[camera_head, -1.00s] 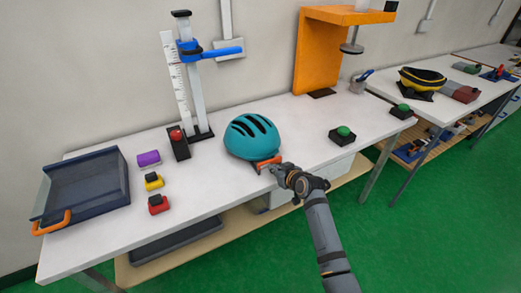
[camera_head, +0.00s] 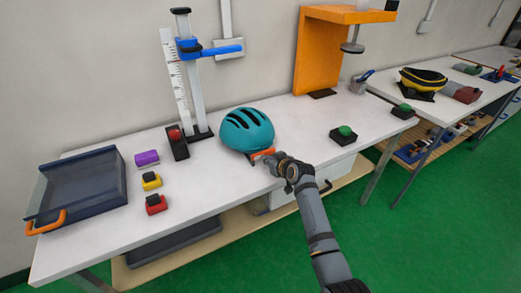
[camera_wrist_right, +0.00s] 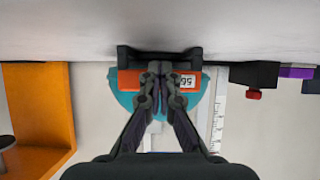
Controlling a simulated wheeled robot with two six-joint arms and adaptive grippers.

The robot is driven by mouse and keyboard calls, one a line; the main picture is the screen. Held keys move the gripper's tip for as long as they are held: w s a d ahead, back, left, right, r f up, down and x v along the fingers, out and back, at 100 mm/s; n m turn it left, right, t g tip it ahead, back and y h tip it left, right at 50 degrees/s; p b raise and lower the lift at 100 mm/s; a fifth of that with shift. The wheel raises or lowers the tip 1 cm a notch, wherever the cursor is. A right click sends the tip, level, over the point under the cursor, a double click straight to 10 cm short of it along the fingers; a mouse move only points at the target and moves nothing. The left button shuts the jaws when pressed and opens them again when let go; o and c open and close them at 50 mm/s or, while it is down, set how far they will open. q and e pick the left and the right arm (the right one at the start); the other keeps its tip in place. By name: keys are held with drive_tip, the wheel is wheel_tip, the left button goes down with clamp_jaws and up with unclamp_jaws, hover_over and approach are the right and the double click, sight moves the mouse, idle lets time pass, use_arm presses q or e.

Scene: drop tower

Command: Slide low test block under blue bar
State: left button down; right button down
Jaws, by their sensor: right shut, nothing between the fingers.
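A teal helmet (camera_head: 247,130) with dark vents sits on the table on a low orange block with a dark base; the block's orange front (camera_head: 260,154) shows at its near edge. I take this assembly as the test block. My right gripper (camera_head: 269,160) is at that front, shut, with nothing between its fingers. In the right wrist view its fingertips (camera_wrist_right: 157,72) lie against or just before the orange front (camera_wrist_right: 130,80), which carries a white label. The blue bar (camera_head: 224,51) juts right from an upright post with a white ruler, behind and left of the helmet. My left gripper is out of view.
A black box with red button (camera_head: 178,146) stands near the post's foot. Purple (camera_head: 147,158), yellow (camera_head: 151,181) and red (camera_head: 156,204) pieces and a dark tray (camera_head: 85,200) lie left. An orange stand (camera_head: 318,60) and green button (camera_head: 345,131) are right. Table between is clear.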

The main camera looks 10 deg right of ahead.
sight(264, 154)
drive_tip(key=shift+w+a+f+b, duration=0.1)
drive_tip(key=shift+w+a+b, duration=0.2)
drive_tip(key=shift+w+b, duration=0.4)
drive_tip(key=shift+w+a+b, duration=0.25)
drive_tip(key=shift+w+b, duration=0.1)
drive_tip(key=shift+w, duration=0.6)
drive_tip(key=shift+w+a, duration=0.15)
drive_tip(key=shift+w, duration=0.3)
drive_tip(key=shift+b, duration=0.3)
